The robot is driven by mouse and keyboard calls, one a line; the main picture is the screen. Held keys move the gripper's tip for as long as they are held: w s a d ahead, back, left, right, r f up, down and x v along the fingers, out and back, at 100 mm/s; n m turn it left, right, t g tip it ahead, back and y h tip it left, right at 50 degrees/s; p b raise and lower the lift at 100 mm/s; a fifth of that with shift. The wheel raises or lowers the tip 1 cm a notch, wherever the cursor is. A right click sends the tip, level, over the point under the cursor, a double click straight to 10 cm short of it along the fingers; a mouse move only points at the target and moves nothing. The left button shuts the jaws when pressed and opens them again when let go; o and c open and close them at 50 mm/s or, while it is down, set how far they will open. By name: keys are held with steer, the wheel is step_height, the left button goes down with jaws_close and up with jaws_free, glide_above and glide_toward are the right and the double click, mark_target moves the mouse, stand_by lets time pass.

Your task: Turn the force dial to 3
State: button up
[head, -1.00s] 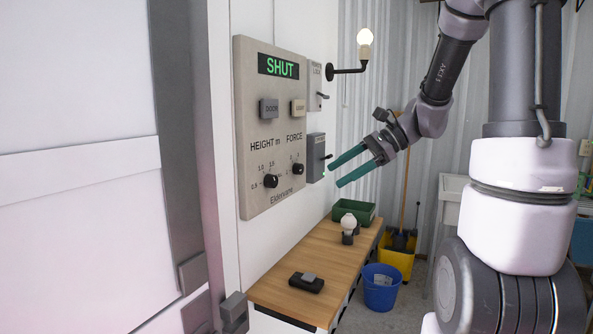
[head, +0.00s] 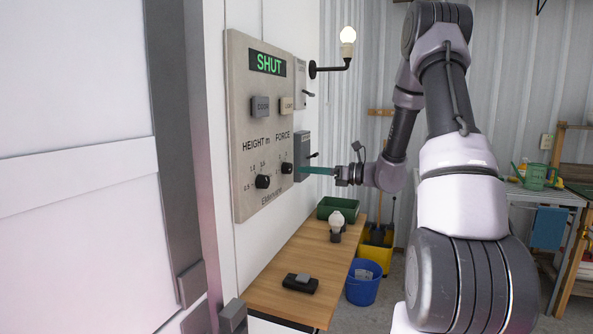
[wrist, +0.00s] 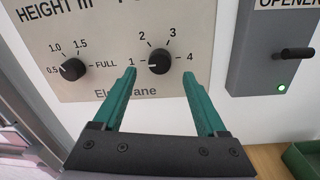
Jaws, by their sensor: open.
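The force dial (wrist: 159,60) is a round black knob on the grey control panel (wrist: 100,85), with marks 1 to 4 around it. Its pale pointer mark seems to be on the left, towards 1, but is too small to be sure. In the head view the force dial (head: 287,168) is at the panel's lower right. My gripper (wrist: 158,71) is open, its two teal fingers pointing at the panel. The fingertips appear left and right of the dial and slightly below it, with nothing between them. In the head view my gripper (head: 301,171) is close to the panel; contact cannot be told.
The height dial (wrist: 72,69) is left of the force dial. The opener box (wrist: 275,50), with a black lever (wrist: 295,53) and a green light, is close on the right. Below are a wooden bench (head: 262,290), a green bin (head: 338,206) and a blue bucket (head: 361,288).

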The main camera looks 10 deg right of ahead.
mark_target(291, 168)
steer(key=shift+x, duration=2.2)
steer(key=shift+s, duration=0.1)
jaws_close()
